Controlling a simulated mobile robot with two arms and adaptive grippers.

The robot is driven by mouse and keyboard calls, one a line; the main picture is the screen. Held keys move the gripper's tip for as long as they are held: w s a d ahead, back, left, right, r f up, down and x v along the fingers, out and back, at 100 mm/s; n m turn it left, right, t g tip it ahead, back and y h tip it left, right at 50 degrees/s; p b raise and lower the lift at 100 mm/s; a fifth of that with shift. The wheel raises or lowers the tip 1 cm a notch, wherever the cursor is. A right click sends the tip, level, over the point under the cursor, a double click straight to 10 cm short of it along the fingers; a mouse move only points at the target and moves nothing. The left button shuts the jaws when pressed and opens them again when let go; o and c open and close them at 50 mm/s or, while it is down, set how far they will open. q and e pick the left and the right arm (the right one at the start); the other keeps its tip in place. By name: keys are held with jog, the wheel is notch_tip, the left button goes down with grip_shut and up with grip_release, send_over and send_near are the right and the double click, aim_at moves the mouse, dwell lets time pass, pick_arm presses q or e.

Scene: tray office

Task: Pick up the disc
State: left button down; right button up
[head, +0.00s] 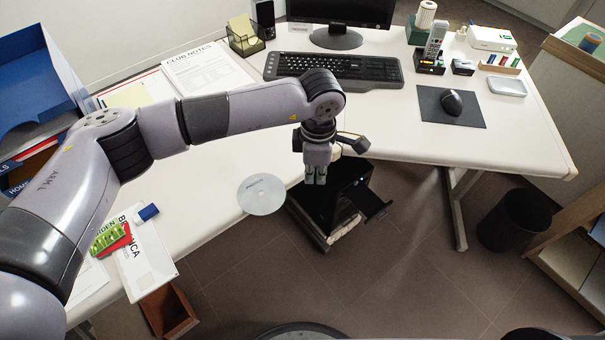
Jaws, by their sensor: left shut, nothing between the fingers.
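The disc (261,195) is a flat, silvery-white CD with a small centre hole. It lies at the front edge of the white desk, and part of it seems to reach past the edge. My left gripper (316,180) points down to the right of the disc, apart from it. Its fingers are together with nothing between them. My right gripper does not show.
A black computer tower (330,205) stands under the desk edge below the gripper. A keyboard (333,69) and mouse (452,103) lie farther back. A bin (513,220) stands right.

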aim_at(261, 194)
pick_arm(q)
jog(key=a+f+p, duration=0.2)
jog(key=a+f, duration=0.2)
jog(key=f, duration=0.4)
jog(key=shift+w, duration=0.15)
jog(key=shift+w+a+b, duration=0.1)
jog(key=shift+a+b, duration=0.2)
jog(key=shift+a, duration=0.8)
jog(key=shift+d, duration=0.1)
